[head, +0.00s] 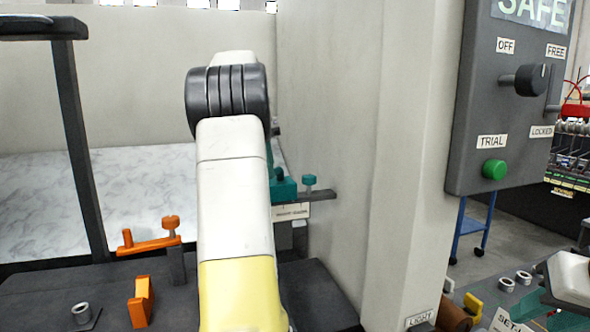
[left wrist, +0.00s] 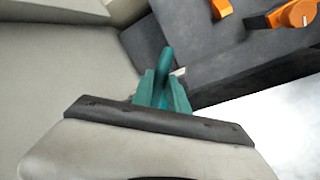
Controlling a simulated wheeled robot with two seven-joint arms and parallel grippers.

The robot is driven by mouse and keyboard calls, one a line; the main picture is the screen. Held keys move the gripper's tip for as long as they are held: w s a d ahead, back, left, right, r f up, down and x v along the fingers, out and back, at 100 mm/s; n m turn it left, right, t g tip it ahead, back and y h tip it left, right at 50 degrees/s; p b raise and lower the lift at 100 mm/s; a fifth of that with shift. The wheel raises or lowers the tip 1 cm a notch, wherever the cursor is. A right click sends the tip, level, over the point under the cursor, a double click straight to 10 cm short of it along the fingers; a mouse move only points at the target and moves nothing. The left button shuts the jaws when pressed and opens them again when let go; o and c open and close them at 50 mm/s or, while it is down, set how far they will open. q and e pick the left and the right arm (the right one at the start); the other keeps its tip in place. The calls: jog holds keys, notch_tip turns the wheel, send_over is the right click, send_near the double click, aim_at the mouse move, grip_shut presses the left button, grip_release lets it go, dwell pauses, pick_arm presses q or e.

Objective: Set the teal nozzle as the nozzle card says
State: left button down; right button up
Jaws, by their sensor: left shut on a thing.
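The teal nozzle (head: 284,188) shows in the head view just right of my left arm, by a dark bracket with a small teal knob (head: 310,180). My left arm hides much of it. In the left wrist view my left gripper (left wrist: 164,88) has its teal fingers shut on a dark teal rod (left wrist: 166,58), which looks like part of the teal nozzle. My right gripper (head: 545,306) is at the lower right of the head view, partly cut off; its jaw opening is unclear. A card starting "SET" (head: 508,322) lies beside it, mostly hidden.
A pale pillar (head: 400,170) rises on the right. A grey panel (head: 510,130) reads SAFE, with a dial (head: 530,80) and a green TRIAL button (head: 494,169).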

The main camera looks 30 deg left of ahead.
pick_arm(q)
jog(key=shift+r, duration=0.1)
jog(key=c, duration=1.3)
grip_release()
jog(key=shift+a+r, duration=0.1)
jog(key=shift+r, duration=1.35)
jog(key=shift+s+r, duration=0.1)
jog(key=shift+r, duration=0.25)
jog(key=s+d+r, duration=0.1)
jog(key=s+d, duration=0.9)
jog(key=s, duration=0.2)
jog(key=shift+r, duration=0.15)
jog(key=shift+s+d, duration=0.1)
